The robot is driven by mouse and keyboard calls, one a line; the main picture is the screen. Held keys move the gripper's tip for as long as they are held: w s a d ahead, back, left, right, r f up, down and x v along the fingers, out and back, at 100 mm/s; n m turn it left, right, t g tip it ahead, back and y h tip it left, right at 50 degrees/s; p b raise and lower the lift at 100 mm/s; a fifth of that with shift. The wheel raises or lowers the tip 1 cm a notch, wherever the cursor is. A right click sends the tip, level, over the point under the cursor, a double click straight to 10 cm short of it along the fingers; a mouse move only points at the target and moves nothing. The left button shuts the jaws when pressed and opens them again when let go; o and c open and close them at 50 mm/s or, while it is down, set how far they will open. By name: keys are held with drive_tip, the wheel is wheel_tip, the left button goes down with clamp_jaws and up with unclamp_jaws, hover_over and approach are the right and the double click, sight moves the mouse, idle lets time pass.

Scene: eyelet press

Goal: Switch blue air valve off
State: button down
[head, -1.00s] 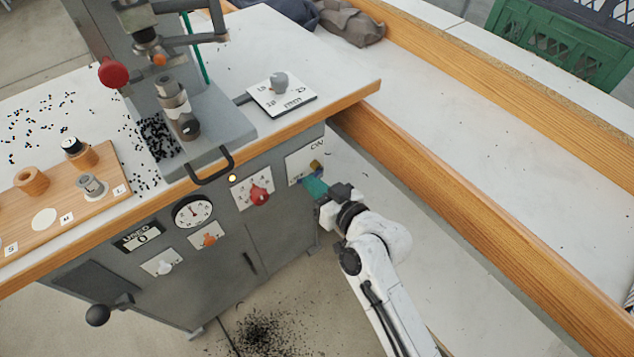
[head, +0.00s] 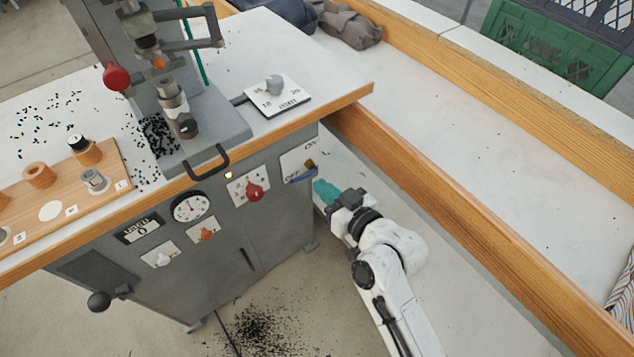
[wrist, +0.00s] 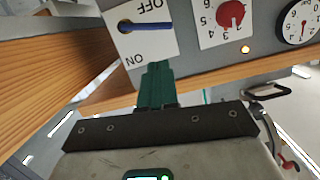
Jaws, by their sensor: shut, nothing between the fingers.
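The blue air valve (head: 302,176) is a blue lever on a white plate at the right end of the grey press cabinet. In the head view it slants from its brass pivot down-left, beside the OFF word; ON is at the plate's upper right. In the wrist view the lever (wrist: 148,26) lies sideways just under OFF, away from ON. My gripper (head: 318,190), with teal fingers, is shut and empty, a little right of and below the lever and apart from it. In the wrist view its fingertips (wrist: 157,64) are near the ON word.
A red dial (head: 254,191), a gauge (head: 190,207), an orange knob (head: 207,235) and a white knob (head: 163,259) are left of the valve. A black handle (head: 208,165) juts out above. A wooden bench edge (head: 450,220) runs close on the right.

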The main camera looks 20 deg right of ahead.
drive_tip(key=v, duration=0.6)
drive_tip(key=shift+s+d, duration=0.2)
drive_tip(key=shift+s, duration=0.15)
